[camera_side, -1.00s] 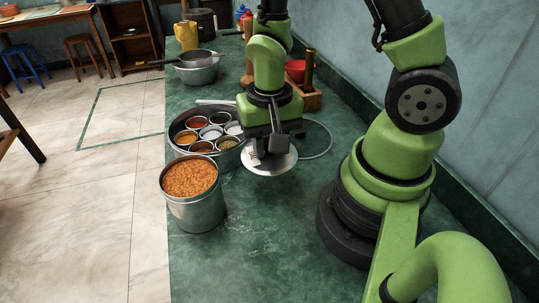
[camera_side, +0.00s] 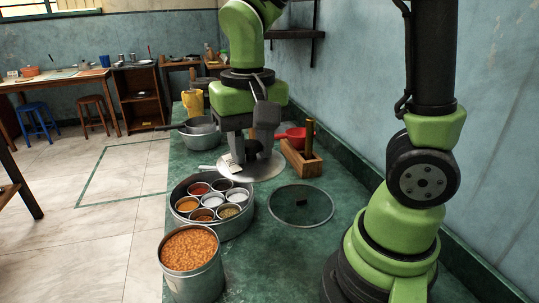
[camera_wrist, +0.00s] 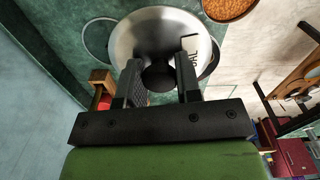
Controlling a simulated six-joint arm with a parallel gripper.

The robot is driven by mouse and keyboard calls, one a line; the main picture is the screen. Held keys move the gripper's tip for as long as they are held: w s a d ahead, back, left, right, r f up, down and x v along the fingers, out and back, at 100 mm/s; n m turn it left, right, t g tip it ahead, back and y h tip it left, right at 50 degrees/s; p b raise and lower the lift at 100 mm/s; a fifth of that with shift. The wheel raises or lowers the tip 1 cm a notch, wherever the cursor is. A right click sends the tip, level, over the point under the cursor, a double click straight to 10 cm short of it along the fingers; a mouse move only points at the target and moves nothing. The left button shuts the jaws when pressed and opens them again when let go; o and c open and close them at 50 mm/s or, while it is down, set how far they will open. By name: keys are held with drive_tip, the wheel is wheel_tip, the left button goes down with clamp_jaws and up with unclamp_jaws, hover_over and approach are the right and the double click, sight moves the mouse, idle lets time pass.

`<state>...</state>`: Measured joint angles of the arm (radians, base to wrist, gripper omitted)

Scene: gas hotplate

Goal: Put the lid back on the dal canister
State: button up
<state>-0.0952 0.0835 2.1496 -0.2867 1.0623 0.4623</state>
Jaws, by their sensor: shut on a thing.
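The dal canister (camera_side: 192,270) is an open steel cylinder filled with orange dal. It stands upright at the counter's near left edge, and its dal also shows at the top of the wrist view (camera_wrist: 228,6). The lid (camera_side: 265,168) is a shiny steel disc with a black knob (camera_wrist: 158,77). My gripper (camera_side: 245,158) is shut on the knob, which sits between its two fingers in the wrist view. The lid is held roughly level, apart from the canister, up and right of it in the side view. The gripper partly hides the lid.
A round spice tin (camera_side: 212,222) with several small cups stands just behind the canister. A glass lid (camera_side: 302,207) lies on the green counter to its right.

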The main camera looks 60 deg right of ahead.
drive_tip(key=w+a+n, duration=0.6)
drive_tip(key=w+a, duration=0.1)
drive_tip(key=a, duration=0.3)
drive_tip(key=shift+m, duration=0.3)
drive_tip(key=shift+s+d+f, duration=0.1)
drive_tip(key=shift+d+f, duration=0.05)
drive_tip(key=shift+f, duration=2.8)
drive_tip(key=shift+s+d+f, duration=0.1)
drive_tip(key=shift+f, duration=2.8)
drive_tip(key=shift+f, duration=0.2)
drive_tip(key=o, duration=1.5)
drive_tip(key=shift+r, duration=3.55)
